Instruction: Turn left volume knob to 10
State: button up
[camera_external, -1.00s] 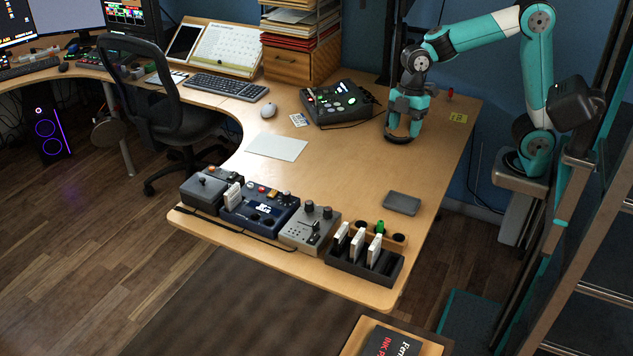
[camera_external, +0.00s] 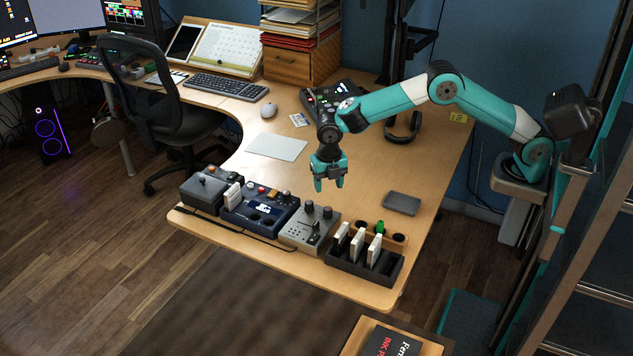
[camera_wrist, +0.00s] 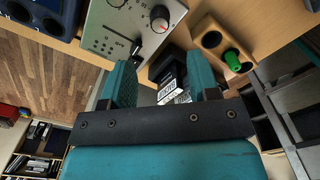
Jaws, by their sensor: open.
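A grey control box (camera_external: 300,232) stands at the desk's front edge. Two dark round knobs rise along its back: the left knob (camera_external: 309,206) and the right knob (camera_external: 327,212). A slider (camera_external: 315,227) sits in front of them. My gripper (camera_external: 330,185) is open and empty, pointing down above the desk behind the box, apart from both knobs. In the wrist view the grey panel (camera_wrist: 100,38) lies beyond my open fingers (camera_wrist: 161,75). The right knob (camera_wrist: 160,20) shows a red mark; the left knob (camera_wrist: 117,3) is cut by the top edge.
A blue control box (camera_external: 258,208) stands left of the grey one. A black slotted rack (camera_external: 350,268) with white cards and a wooden holder with a green peg (camera_external: 380,227) stand right. A dark flat pad (camera_external: 402,203) lies nearby.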

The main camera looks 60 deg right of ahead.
aim_at(328, 209)
notch_tip(328, 209, down, 10)
jog(key=shift+f+p, duration=0.1)
jog(key=shift+p, duration=0.25)
jog(key=shift+c, duration=0.2)
jog(key=c, duration=0.9)
